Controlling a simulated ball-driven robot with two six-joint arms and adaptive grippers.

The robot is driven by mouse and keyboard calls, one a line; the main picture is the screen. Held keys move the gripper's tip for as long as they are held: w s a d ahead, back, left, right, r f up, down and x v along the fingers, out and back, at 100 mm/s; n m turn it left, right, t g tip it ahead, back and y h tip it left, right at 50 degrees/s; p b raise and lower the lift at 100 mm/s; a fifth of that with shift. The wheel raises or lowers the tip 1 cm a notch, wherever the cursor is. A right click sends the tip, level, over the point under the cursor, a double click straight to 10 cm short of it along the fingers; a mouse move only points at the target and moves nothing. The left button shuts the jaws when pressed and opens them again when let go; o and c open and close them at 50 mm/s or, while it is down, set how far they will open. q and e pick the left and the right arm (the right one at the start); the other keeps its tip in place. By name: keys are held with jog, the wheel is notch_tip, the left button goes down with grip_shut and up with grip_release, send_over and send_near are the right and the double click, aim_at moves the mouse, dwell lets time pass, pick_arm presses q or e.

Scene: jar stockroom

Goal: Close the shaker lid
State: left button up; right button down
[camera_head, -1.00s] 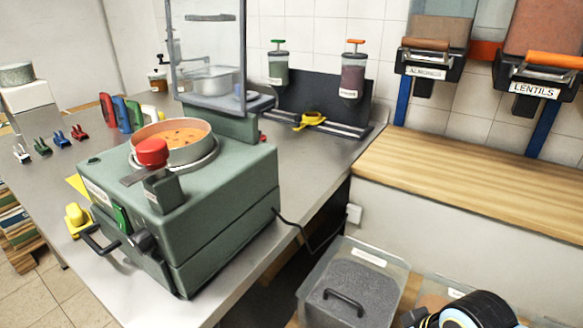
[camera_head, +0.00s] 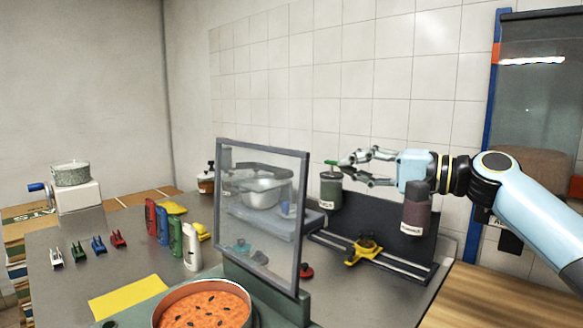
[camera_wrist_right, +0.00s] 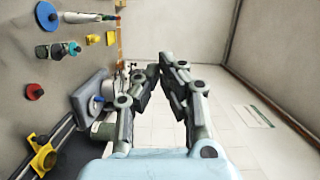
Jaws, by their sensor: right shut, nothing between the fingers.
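My right gripper (camera_head: 348,168) is shut with nothing between its fingers. In the head view it points left, and its fingertips overlap the area just right of the green top of a dark green labelled jar (camera_head: 330,190). I cannot tell if they touch. In the wrist view the fingertips (camera_wrist_right: 166,65) are close together and empty. I cannot tell which container is the shaker, and no open lid is clear. My left gripper is not in view.
Both jars are at a black rack with a rail and a yellow slider (camera_head: 365,250). A framed clear panel (camera_head: 262,215) stands left of them, before a metal pot. An orange-filled pan (camera_head: 205,308) is at the front. Coloured bottles and clips sit on the left.

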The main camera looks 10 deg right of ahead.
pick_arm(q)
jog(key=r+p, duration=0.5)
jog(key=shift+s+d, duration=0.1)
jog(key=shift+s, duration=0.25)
pick_arm(e)
jog(key=w+a, duration=0.4)
jog(key=a, duration=0.6)
jog(key=shift+f, duration=0.4)
